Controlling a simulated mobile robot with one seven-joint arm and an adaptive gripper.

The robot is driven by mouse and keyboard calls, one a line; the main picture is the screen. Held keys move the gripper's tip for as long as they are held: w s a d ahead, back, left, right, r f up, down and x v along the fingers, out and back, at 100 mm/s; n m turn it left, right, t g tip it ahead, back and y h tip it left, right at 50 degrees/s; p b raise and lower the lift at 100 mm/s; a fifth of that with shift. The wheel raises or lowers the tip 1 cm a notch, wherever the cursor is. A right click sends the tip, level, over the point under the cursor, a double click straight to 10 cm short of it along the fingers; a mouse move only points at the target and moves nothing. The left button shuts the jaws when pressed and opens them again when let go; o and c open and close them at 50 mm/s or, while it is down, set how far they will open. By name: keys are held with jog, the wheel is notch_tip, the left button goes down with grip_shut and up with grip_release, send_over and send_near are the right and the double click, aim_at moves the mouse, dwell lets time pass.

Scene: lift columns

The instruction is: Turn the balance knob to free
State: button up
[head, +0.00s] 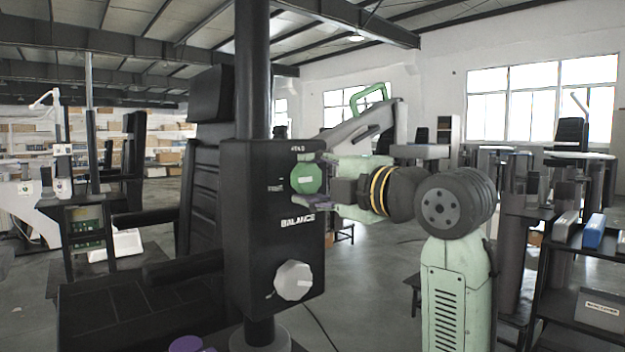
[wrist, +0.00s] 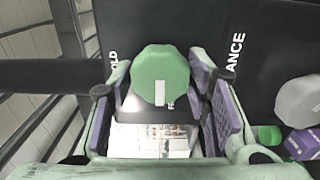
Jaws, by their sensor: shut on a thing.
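The green balance knob (head: 307,178) is on the upper front of a black column box (head: 262,231), between a top label and the word BALANCE. The wrist view shows the green knob (wrist: 160,72) between the purple-padded fingers of my gripper (wrist: 164,90). My gripper (head: 312,180) is shut on the knob. The knob's white mark in the wrist view points down, towards a partly hidden label beside the knob. That label looks like FREE, left of the knob in the head view.
A white-grey knob (head: 292,281) is lower on the same box. A black chair (head: 205,165) stands behind to the left. A dark shelf (head: 580,262) with blue and grey items is at right. Purple and green objects (wrist: 300,143) show at the wrist view's right edge.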

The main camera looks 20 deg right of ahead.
jog(key=o, duration=1.2)
jog(key=shift+c, duration=0.2)
jog(key=v, duration=1.2)
